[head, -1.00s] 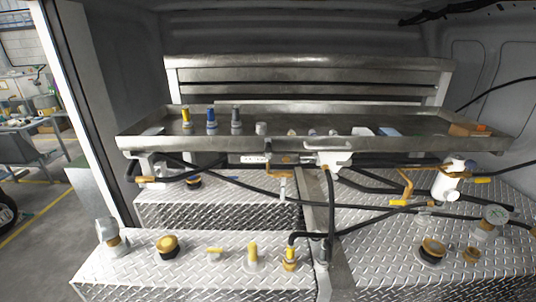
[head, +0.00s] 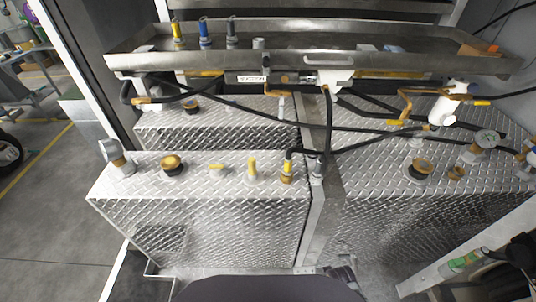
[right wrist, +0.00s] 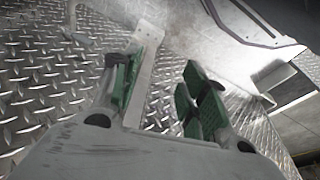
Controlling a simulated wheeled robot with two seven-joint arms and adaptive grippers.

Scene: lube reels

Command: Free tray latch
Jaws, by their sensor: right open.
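The long grey metal tray (head: 200,62) lies across the top of the head view, above the diamond-plate tanks. A white bracket (head: 333,78) sits under the middle of its front edge, with a small white labelled piece (head: 252,78) left of it. I cannot tell which part is the latch. My right gripper (head: 458,264) is low at the right of the head view, well below and apart from the tray. Its green-padded fingers (right wrist: 160,88) are open and empty in the right wrist view, over diamond plate and a metal strip. My left gripper is not in view.
Yellow, blue and grey bottles (head: 204,34) stand on the tray. Black hoses (head: 240,108) and orange-handled valves (head: 404,106) run below it. Several fittings (head: 172,164) rise from the left front tank (head: 200,220). A metal upright (head: 319,205) parts the tanks.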

